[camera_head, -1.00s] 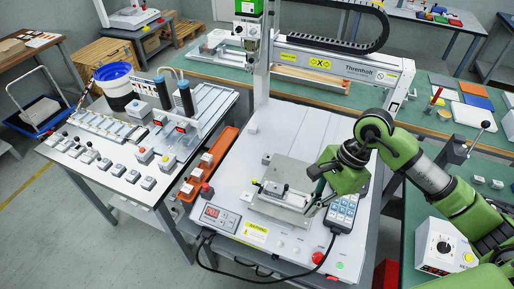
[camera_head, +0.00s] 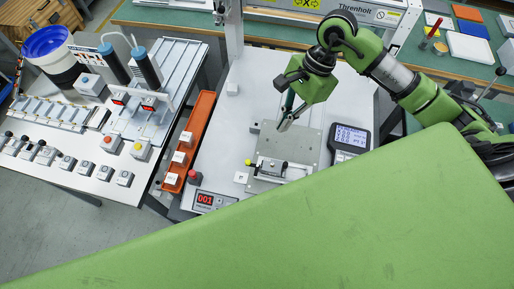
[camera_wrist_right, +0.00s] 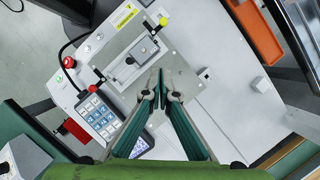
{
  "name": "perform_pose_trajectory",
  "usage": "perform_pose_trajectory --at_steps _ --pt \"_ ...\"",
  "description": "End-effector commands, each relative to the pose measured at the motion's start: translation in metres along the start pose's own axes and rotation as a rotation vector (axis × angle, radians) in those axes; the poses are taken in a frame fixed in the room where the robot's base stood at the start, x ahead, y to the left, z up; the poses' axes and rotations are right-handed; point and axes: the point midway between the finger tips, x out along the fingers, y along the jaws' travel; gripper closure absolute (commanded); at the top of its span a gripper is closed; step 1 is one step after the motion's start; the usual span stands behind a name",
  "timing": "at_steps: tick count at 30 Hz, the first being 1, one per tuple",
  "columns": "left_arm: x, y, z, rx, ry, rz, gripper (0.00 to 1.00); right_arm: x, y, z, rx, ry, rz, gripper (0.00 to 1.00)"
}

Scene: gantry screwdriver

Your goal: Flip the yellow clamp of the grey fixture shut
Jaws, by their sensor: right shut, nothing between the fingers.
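The grey fixture (camera_head: 270,168) sits on a grey plate (camera_head: 306,148) on the white gantry bed. A small yellow tip (camera_head: 248,162) shows at its left end, and a dark bar with a silver part lies across it. In the wrist view the fixture (camera_wrist_right: 131,66) is beyond the fingers, with the yellow tip (camera_wrist_right: 164,21) at its upper right. I cannot tell the clamp's exact angle. My right gripper (camera_head: 283,127) is shut and empty, pointing down over the plate's far part, apart from the clamp. It also shows in the wrist view (camera_wrist_right: 162,90). My left gripper is out of view.
A pendant (camera_head: 350,138) stands right of the plate. A red knob (camera_head: 194,176) and a counter display (camera_head: 205,199) are near the front. A large green part of my own body hides the lower right.

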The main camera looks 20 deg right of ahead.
Motion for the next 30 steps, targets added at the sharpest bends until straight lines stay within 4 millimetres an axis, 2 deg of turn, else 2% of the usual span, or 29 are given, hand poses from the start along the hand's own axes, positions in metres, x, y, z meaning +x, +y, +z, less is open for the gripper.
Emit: perform_pose_trajectory --at_steps 5,8,13,19,21,24,30 --pt "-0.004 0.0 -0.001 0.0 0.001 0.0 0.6 0.01 0.0 0.001 0.0 -0.003 0.002 1.0" --pt "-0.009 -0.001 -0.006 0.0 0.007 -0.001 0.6 0.025 0.001 0.002 0.001 -0.004 0.005 1.0" --pt "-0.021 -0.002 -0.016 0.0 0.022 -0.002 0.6 0.06 0.001 0.003 0.003 -0.006 0.006 1.0" --pt "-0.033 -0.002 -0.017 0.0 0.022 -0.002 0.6 0.102 0.002 0.004 0.002 -0.004 0.004 1.0" --pt "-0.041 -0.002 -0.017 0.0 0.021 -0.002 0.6 0.102 0.0 0.017 -0.002 -0.006 0.001 1.0" --pt "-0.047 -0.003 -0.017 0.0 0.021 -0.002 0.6 0.107 0.0 0.027 -0.001 -0.004 0.001 1.0" --pt "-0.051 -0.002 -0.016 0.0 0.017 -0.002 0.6 0.114 0.0 0.036 0.0 0.0 0.0 1.0"
